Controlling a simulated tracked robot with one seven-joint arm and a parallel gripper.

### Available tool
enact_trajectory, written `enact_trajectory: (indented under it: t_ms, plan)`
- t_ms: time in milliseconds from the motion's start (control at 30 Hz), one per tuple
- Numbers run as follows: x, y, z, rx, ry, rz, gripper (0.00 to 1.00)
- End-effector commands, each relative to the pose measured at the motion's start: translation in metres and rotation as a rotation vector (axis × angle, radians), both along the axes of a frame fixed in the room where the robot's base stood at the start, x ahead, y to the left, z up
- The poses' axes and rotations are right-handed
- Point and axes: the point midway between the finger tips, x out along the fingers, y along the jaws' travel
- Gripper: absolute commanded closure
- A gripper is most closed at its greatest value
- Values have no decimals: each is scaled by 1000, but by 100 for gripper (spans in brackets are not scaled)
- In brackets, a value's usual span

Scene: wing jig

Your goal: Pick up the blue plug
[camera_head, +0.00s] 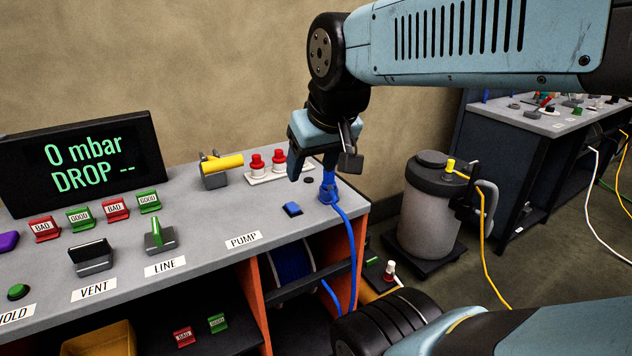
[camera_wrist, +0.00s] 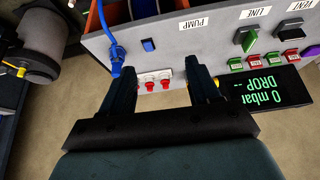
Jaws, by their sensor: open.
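The blue plug (camera_head: 328,189) stands upright on the grey bench top near its right end. A blue hose (camera_head: 350,232) runs from it over the front edge. My gripper (camera_head: 322,166) is open and empty, pointing down just above the plug. In the wrist view my gripper (camera_wrist: 160,70) has the blue plug (camera_wrist: 117,55) just beyond the tip of its left finger, off-centre from the gap. That finger hides part of the plug's surroundings. I cannot tell the exact height between fingertips and plug.
A blue PUMP button (camera_head: 292,209) is close by. A grey tank (camera_head: 430,215) stands right of the bench.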

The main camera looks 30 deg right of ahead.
Motion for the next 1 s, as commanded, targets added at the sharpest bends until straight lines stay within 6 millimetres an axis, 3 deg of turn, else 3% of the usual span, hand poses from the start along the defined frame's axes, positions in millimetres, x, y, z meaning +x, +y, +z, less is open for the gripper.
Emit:
enact_trajectory:
  t_ms: [267,600,800,1000]
  plan:
    - [65,-26,-3,7,41,-10,30]
    - [151,-102,-29,10,76,-31,30]
    - [185,-148,-51,6,89,-46,30]
    - [199,-173,-64,2,95,-52,30]
